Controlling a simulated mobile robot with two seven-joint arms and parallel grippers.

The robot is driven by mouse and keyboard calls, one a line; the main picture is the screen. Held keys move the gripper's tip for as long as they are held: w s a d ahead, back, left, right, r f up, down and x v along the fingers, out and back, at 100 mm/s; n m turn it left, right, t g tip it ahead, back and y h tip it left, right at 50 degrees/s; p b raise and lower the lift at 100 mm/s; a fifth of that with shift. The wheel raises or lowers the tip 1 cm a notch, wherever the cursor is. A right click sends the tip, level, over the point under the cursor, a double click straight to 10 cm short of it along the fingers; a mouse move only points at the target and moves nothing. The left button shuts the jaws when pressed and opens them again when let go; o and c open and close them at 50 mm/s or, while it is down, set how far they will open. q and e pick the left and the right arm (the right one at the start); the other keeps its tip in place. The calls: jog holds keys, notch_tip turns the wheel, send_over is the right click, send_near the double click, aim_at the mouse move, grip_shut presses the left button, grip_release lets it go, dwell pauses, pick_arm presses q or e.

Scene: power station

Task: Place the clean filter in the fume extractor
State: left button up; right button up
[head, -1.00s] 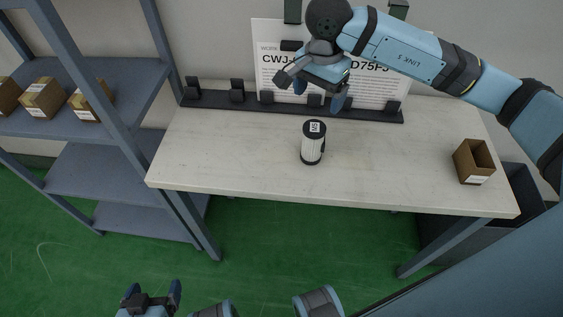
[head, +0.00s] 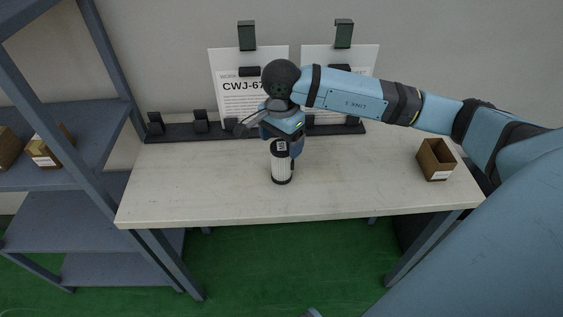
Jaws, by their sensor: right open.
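The filter (head: 281,168), a white ribbed cylinder with a black cap and base and a white label on top, stands upright on the pale workbench (head: 210,190). My right gripper (head: 282,142) points down at its top, with blue fingers just behind and beside the cap. The gripper is open; whether a finger touches the filter I cannot tell. I see no fume extractor in this view.
An open brown box (head: 436,160) stands at the bench's right end. A dark rack strip (head: 180,132) with several clips runs along the back, below white work sheets (head: 240,95). A blue-grey shelf (head: 75,120) with cartons stands left. The bench's left half is clear.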

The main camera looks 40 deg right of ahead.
aim_at(282, 157)
jog(key=f, duration=0.5)
jog(key=shift+s+a, duration=0.2)
jog(key=shift+s, duration=0.15)
pick_arm(q)
jog(key=shift+f, duration=0.2)
pick_arm(e)
jog(key=c, duration=1.1)
jog(key=shift+o, duration=0.2)
jog(key=shift+r, duration=0.1)
